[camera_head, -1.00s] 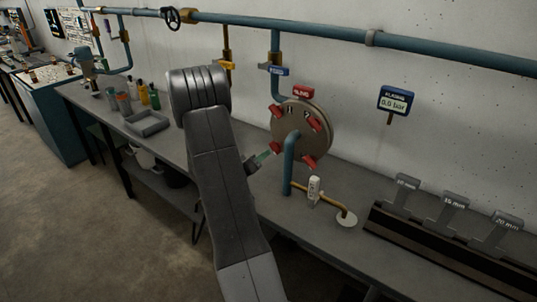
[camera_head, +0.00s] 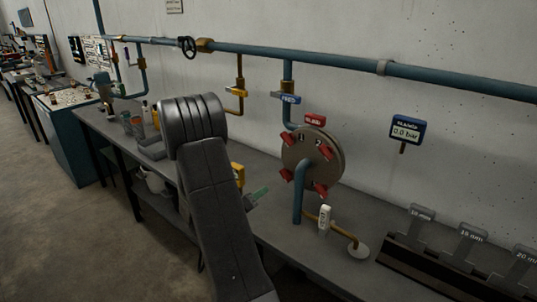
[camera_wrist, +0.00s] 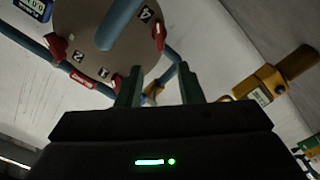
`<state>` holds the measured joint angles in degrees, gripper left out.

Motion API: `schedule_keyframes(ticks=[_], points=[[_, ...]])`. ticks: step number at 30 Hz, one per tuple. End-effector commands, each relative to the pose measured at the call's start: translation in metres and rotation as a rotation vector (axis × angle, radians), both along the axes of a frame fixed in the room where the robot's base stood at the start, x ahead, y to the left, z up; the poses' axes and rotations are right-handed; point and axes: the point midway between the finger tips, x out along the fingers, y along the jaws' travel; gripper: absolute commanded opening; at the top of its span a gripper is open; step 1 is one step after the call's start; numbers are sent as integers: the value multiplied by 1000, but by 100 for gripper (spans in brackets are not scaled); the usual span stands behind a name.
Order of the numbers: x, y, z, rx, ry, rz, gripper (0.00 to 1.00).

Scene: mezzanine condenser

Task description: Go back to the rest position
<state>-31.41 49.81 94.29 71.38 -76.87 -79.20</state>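My arm reaches up through the middle of the head view and bends at a dark elbow. My gripper (camera_head: 258,196) shows at its right edge, above the bench and left of the round grey flange plate. In the wrist view my gripper (camera_wrist: 160,84) has its two green fingers apart, with nothing held between them. The flange plate (camera_head: 334,152) carries several red clamps with numbers. It also shows in the wrist view (camera_wrist: 88,18), beyond the fingers and apart from them.
A blue pipe (camera_head: 298,195) stands in front of the flange plate. A white tagged item (camera_head: 324,219) stands near a brass pipe. A slotted rack (camera_head: 415,262) holds labelled gauges at the right. A gauge display (camera_head: 407,130) reads 0.0 bar. A yellow fitting (camera_wrist: 262,88) is right of the fingers.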

Motion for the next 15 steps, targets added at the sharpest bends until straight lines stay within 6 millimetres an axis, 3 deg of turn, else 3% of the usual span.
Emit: schedule_keyframes(ticks=[15], points=[[78,-58,3,-1,-2,-5,34]])
